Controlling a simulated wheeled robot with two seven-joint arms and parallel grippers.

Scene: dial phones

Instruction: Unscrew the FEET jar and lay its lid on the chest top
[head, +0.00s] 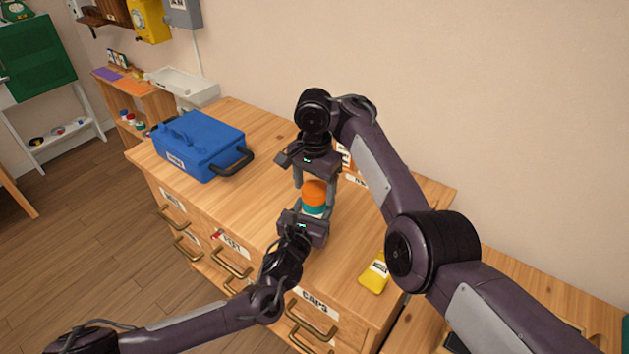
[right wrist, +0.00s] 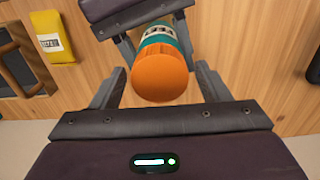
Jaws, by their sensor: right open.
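The jar has an orange lid (head: 314,192) and a teal body (head: 314,210) with a white label too small to read. My left gripper (head: 306,213) is shut on the teal body from the near side. My right gripper (head: 316,180) comes from above and behind, open, with its fingers at either side of the lid. In the right wrist view the orange lid (right wrist: 160,80) lies between the spread fingers, with gaps on both sides. The wooden chest top (head: 265,135) is beneath, and whether the jar touches it is hidden.
A blue toolbox (head: 198,145) stands at the chest top's left. A yellow labelled pouch (head: 374,275) lies at the right front. A labelled orange-and-white item (head: 345,160) is partly hidden behind my right gripper. The chest top between toolbox and jar is bare. Labelled drawers (head: 232,262) face front.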

